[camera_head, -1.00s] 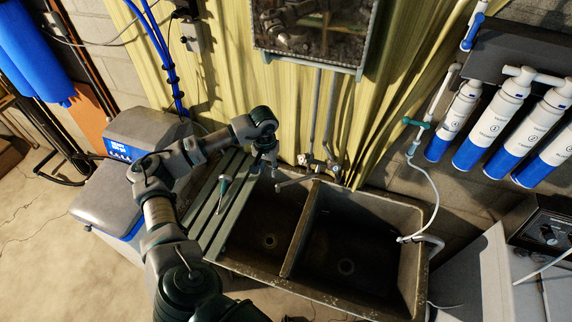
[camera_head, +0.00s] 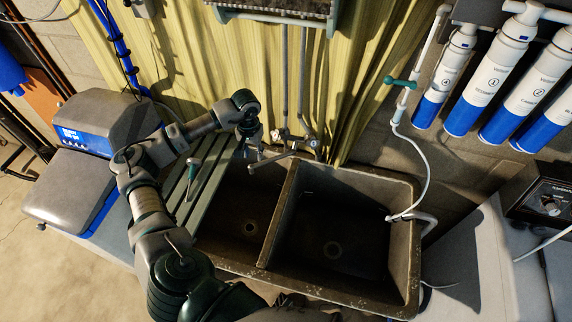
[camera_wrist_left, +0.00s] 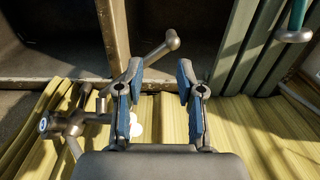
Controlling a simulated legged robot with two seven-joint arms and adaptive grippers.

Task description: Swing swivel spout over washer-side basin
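The swivel spout (camera_head: 271,160) reaches from the wall faucet (camera_head: 304,142) toward the left, its end over the back of the left basin (camera_head: 236,215). The washer-side basin (camera_head: 335,230) is the right one, beyond the divider. My left gripper (camera_head: 256,145) is at the back of the left basin, near the spout end. In the left wrist view my left gripper (camera_wrist_left: 158,75) has its two blue-padded fingers apart with nothing held between them. There the spout (camera_wrist_left: 150,56) runs past the left finger, its rounded end ahead of the gap. Contact cannot be told. My right gripper is not in view.
A slatted drainboard (camera_head: 207,195) with a green-handled tool (camera_head: 193,172) lies left of the basins. A white hose (camera_head: 427,172) hangs at the right basin's edge. Filter cartridges (camera_head: 485,82) are on the right wall. A yellow curtain (camera_head: 345,80) hangs behind.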

